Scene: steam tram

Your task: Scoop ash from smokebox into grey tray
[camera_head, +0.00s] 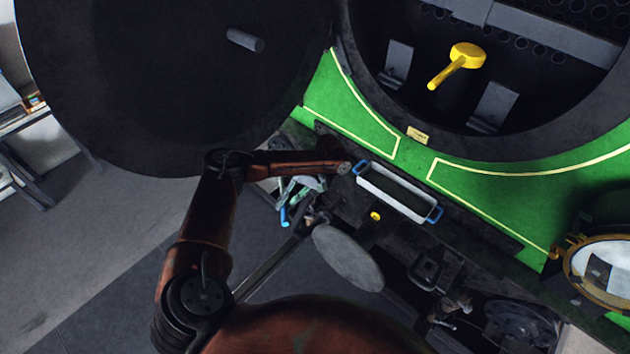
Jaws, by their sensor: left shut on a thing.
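A yellow scoop (461,60) is inside the dark smokebox (420,97), its handle towards me. No ash stands out. The grey tray (392,203), with pale walls and blue end handles, lies on the dark ledge below the smokebox. My left arm reaches in from the left, its wrist close to the tray's left handle. My left gripper (297,194) shows beneath the forearm, left of the tray and partly hidden. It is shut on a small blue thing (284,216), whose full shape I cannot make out. My right gripper is not in view.
The large round smokebox door (160,85) hangs open at the upper left. A round grey disc (348,258) juts out below the ledge. A small yellow thing (375,216) lies beside the tray. A brass-rimmed lamp (602,270) is at the right. Floor is clear at the lower left.

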